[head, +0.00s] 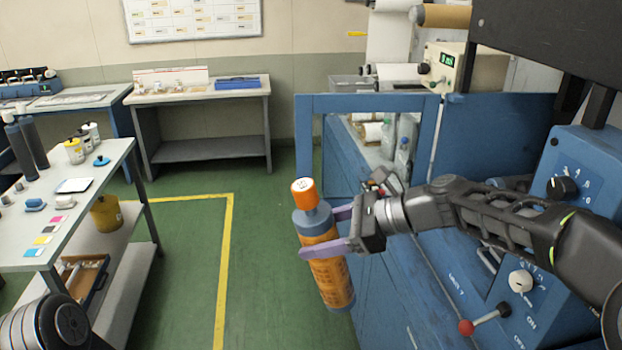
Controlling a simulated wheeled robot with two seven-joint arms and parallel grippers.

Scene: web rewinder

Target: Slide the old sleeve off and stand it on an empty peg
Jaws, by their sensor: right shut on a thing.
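My right gripper (324,231) is shut on a cylinder, which I take to be the old sleeve (330,278). The sleeve is orange with dark print, has a dark grey band near the top, and a narrower orange end with a white top. It is held slightly tilted in the air in front of the blue machine, over the green floor. Two dark cylinders (31,142) stand upright on the bench at the left. Short grey stubs (18,186), possibly pegs, are near them. My left gripper is not in view; a dark part of my arm shows at the bottom left.
The blue machine (385,290) with knobs and a red-tipped lever fills the right. Green floor (180,285) with a yellow line is clear between.

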